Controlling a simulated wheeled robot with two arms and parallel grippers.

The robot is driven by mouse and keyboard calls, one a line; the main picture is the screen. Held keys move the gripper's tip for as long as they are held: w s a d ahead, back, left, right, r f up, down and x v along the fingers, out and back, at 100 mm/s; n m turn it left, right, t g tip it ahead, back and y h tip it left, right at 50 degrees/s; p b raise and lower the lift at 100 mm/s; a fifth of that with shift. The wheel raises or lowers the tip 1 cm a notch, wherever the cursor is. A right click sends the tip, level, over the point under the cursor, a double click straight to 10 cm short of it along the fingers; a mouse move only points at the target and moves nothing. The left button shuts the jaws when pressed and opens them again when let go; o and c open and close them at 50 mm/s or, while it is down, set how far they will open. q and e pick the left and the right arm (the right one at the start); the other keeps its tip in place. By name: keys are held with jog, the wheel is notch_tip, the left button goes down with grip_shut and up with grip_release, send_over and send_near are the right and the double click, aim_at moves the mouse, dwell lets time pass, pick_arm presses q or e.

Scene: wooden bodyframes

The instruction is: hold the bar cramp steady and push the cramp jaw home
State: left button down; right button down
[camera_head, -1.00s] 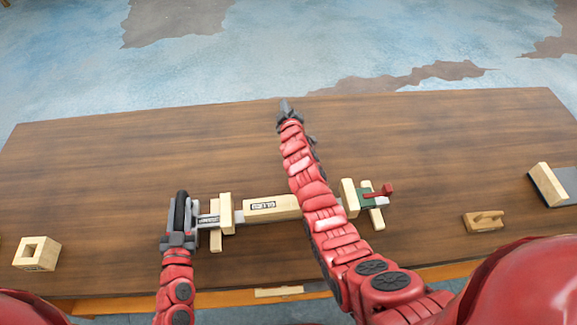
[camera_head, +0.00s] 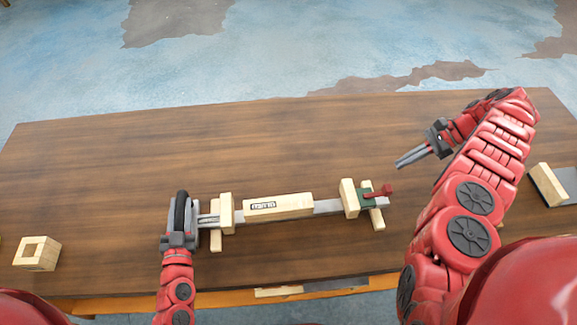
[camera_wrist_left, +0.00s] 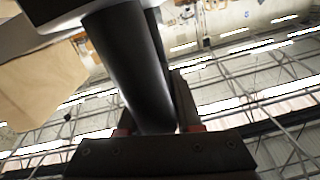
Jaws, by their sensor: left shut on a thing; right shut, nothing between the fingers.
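The bar cramp's grey bar (camera_head: 327,207) lies left to right across the table. A labelled wooden block (camera_head: 285,207) sits along it, with upright wooden pieces near each end. The green cramp jaw (camera_head: 368,200), with a red screw handle (camera_head: 381,191), is at the right end, beside the right upright piece. My left gripper (camera_head: 181,228) is shut on the black handle (camera_head: 180,210) at the left end; the handle also shows in the left wrist view (camera_wrist_left: 130,70). My right gripper (camera_head: 399,164) is shut and empty, above and right of the jaw, apart from it.
A wooden block with a square hole (camera_head: 37,254) stands at the table's left. The table's (camera_head: 130,150) back half is clear.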

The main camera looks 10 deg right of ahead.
aim_at(359, 197)
jog(key=x, duration=0.9)
jog(key=shift+s+a+r, duration=0.1)
jog(key=shift+s+a, duration=0.05)
jog(key=shift+a, duration=1.45)
jog(key=shift+a+f, duration=0.2)
jog(key=shift+a, duration=0.75)
